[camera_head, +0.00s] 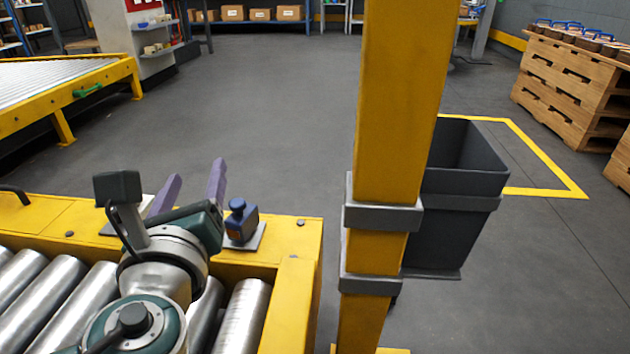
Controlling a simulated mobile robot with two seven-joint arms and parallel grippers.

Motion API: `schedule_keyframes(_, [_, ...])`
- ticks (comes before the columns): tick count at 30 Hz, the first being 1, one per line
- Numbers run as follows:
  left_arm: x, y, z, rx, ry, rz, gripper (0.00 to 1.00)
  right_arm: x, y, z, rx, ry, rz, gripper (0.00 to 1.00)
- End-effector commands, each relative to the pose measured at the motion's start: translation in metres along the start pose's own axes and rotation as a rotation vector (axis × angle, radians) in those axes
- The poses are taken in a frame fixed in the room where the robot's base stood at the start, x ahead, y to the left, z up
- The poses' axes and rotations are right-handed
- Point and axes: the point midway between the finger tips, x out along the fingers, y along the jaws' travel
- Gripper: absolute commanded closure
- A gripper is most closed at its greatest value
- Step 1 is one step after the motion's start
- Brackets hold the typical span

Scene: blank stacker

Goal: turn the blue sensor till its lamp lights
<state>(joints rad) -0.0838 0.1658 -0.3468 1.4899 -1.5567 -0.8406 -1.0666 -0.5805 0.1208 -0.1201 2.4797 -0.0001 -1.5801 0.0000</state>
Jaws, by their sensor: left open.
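The blue sensor (240,221) stands on a pale plate (246,240) on the yellow conveyor frame, near the frame's right corner. It has a dark blue rounded knob on top. I cannot make out a lit lamp on it. My left gripper (194,171) has two purple fingers spread apart with nothing seen between them. The fingers are just left of the sensor, and the right finger appears close to it. I cannot tell the gap in depth. My wrist hides part of the frame beside the sensor. My right gripper is not in view.
A yellow post (388,120) with grey bands rises right of the conveyor frame (296,300). Metal rollers (42,310) lie below my arm. Wooden pallets (570,85) stand at far right. The floor beyond is open.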

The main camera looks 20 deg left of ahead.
Motion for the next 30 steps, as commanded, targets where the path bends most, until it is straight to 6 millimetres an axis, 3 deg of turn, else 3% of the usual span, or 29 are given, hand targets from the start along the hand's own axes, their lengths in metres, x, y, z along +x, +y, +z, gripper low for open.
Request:
schedule_keyframes(1, [0.004, 0.006, -0.042, 0.052, -0.008, -0.024, 0.36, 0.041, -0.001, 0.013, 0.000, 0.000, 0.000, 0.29])
schedule_keyframes(3, [0.007, 0.005, -0.064, 0.122, -0.019, -0.055, 0.36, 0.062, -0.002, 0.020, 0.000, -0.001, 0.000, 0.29])
schedule_keyframes(9, [0.012, 0.002, -0.098, 0.249, -0.040, -0.112, 0.36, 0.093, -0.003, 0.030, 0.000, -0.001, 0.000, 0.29])
schedule_keyframes(16, [0.027, -0.001, -0.101, 0.274, -0.047, -0.122, 0.36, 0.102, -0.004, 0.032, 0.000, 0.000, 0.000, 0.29])
schedule_keyframes(24, [0.078, -0.007, -0.101, 0.270, -0.047, -0.119, 0.36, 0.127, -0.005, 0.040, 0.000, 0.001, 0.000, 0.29])
schedule_keyframes(30, [0.104, -0.011, -0.099, 0.272, -0.045, -0.120, 0.36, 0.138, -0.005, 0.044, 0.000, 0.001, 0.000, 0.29])
